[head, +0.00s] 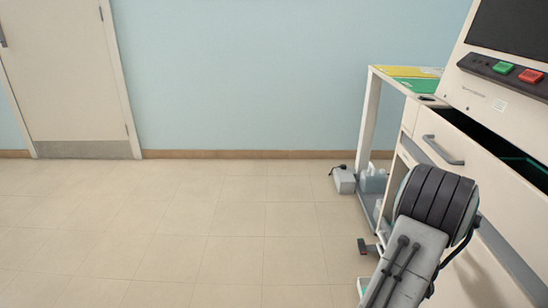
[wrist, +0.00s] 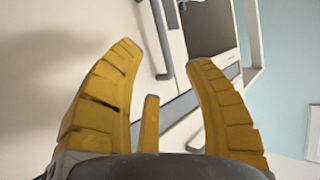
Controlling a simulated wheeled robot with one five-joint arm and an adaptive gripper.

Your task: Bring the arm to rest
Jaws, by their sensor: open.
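In the head view my arm (head: 418,245) stands at the lower right, in front of the white machine (head: 480,105). My fingers cannot be made out in the head view.
The machine has a green button (head: 503,67), a red button (head: 531,76) and a drawer (head: 490,165) with a dark gap above its front. A side table (head: 374,90) bears yellow and green areas. A grey box (head: 344,180) lies on the floor. The floor at left is clear.

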